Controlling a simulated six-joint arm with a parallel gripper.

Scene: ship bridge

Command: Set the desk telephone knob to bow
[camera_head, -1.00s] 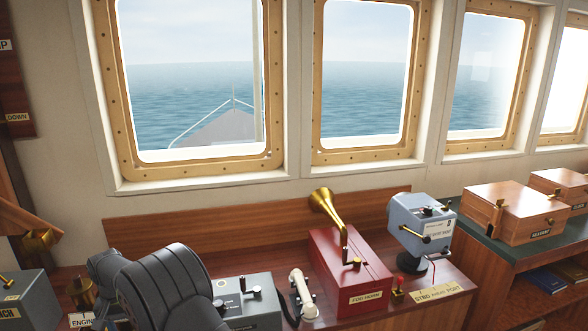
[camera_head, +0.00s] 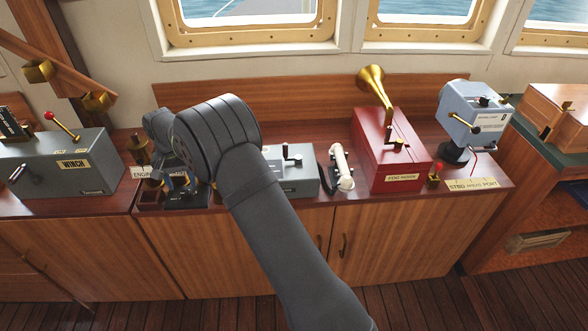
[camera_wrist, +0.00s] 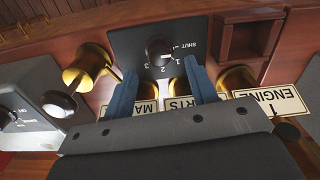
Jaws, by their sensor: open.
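A grey box (camera_head: 296,180) with a black-handled lever on top stands right of my arm in the head view, beside a white handset (camera_head: 343,168) in a dark cradle. I take these to be the desk telephone; no bow marking is readable. In the wrist view, a grey box (camera_wrist: 28,88) at the left carries a round knob (camera_wrist: 56,104) and a dial, seen upside down. My gripper (camera_wrist: 160,70) is open and empty. Its blue fingers point at a dark panel (camera_wrist: 138,44) with a black knob (camera_wrist: 158,50) marked SHUT, 1, 2, 3. My arm hides most of the gripper (camera_head: 180,184) in the head view.
A red horn box (camera_head: 388,150) and a blue-grey device (camera_head: 474,116) stand further right. A winch box (camera_head: 70,163) is at the left. Brass fittings (camera_wrist: 88,66) and label plates (camera_wrist: 268,102) crowd round my fingers. The floor in front is clear.

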